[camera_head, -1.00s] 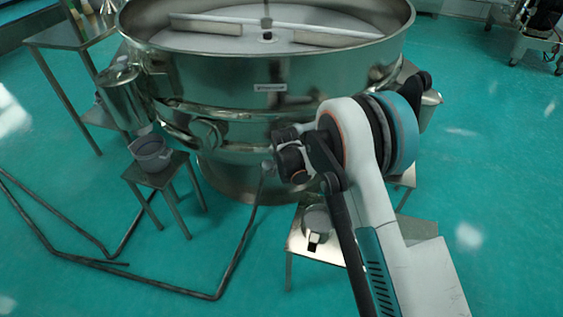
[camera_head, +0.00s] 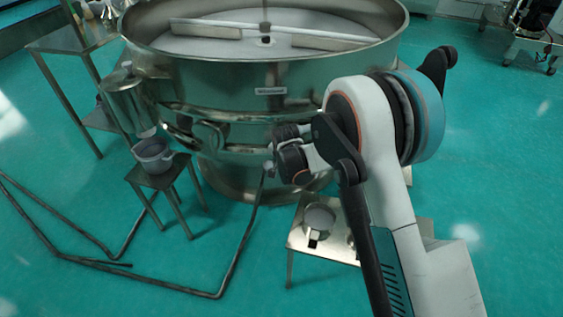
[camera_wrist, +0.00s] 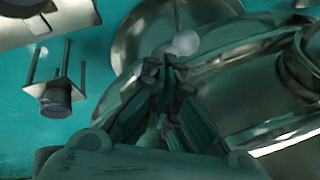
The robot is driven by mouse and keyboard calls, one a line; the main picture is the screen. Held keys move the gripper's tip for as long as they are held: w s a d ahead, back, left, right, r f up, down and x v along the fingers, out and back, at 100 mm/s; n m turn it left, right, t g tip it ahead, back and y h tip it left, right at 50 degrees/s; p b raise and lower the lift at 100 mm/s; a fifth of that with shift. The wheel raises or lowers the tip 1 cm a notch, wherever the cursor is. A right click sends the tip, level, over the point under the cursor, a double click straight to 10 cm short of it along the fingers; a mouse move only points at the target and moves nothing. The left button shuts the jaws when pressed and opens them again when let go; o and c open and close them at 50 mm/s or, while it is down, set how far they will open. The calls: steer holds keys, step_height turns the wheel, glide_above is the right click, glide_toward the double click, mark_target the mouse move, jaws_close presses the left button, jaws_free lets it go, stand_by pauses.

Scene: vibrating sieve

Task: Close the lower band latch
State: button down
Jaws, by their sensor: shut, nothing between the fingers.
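The vibrating sieve (camera_head: 215,80) is a large round steel drum in the head view. Its lower band (camera_head: 235,147) runs around the drum below the upper section. My gripper (camera_head: 270,165) is in front of that band, partly hidden by my wrist. In the wrist view my gripper (camera_wrist: 165,65) is shut and empty, its fingertips together close to the curved steel. A pale rounded knob (camera_wrist: 184,42) shows just beyond the fingertips; I cannot tell whether it is touched or belongs to the latch. The lower band latch cannot be made out clearly.
A small stand holds a grey bucket (camera_head: 153,155) left of the sieve. A low steel table (camera_head: 300,240) with a container (camera_head: 319,219) stands below my arm. A dark pipe (camera_head: 170,288) runs across the floor. Open floor lies at the right.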

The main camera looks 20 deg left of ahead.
steer(key=r, duration=0.1)
steer(key=s+r+p, duration=0.1)
steer(key=r, duration=0.1)
steer(key=s+r, duration=0.1)
steer(key=shift+s+a+r, duration=0.15)
steer(key=shift+s, duration=0.1)
